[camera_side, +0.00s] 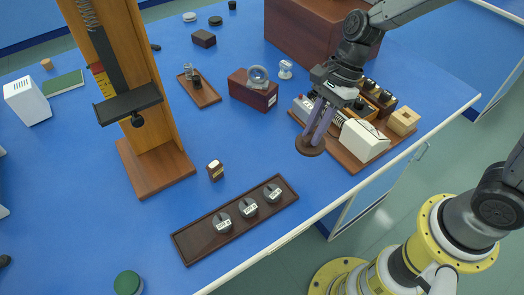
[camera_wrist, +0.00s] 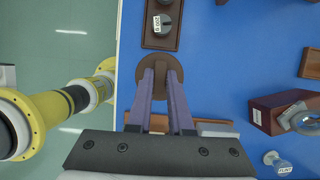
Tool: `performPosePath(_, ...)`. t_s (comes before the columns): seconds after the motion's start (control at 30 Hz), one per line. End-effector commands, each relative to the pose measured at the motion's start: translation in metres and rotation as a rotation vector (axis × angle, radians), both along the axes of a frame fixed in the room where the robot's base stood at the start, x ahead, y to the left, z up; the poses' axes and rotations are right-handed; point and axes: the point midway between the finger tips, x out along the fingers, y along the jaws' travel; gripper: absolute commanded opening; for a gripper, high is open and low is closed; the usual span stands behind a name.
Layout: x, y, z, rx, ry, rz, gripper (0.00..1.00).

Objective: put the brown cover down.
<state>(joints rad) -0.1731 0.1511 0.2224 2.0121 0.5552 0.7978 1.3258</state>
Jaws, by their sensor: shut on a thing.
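The brown cover (camera_side: 310,149) is a round dark brown disc. My gripper (camera_side: 316,137) points down with its purple fingers shut on it. In the wrist view the cover (camera_wrist: 160,58) shows at the tips of my fingers (camera_wrist: 161,72), which hide part of it. The cover is held flat, over the blue bench top near its front edge, left of the wooden apparatus board. I cannot tell exactly how high it is above the bench.
A long brown tray (camera_side: 203,241) with three labelled weights lies front left. A tall wooden stand (camera_side: 154,165) and a small labelled block (camera_side: 216,170) are left. A dark red block (camera_side: 249,97) holding a glass piece stands behind. Blue bench between these is clear.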

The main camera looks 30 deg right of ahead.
Motion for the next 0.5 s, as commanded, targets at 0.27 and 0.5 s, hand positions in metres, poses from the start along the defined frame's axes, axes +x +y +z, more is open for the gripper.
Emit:
performPosePath(0.27,-0.003,-0.005,0.007,0.005,-0.021,-0.021,0.00)
performPosePath(0.5,0.041,0.013,-0.014,0.005,-0.022,-0.021,0.00)
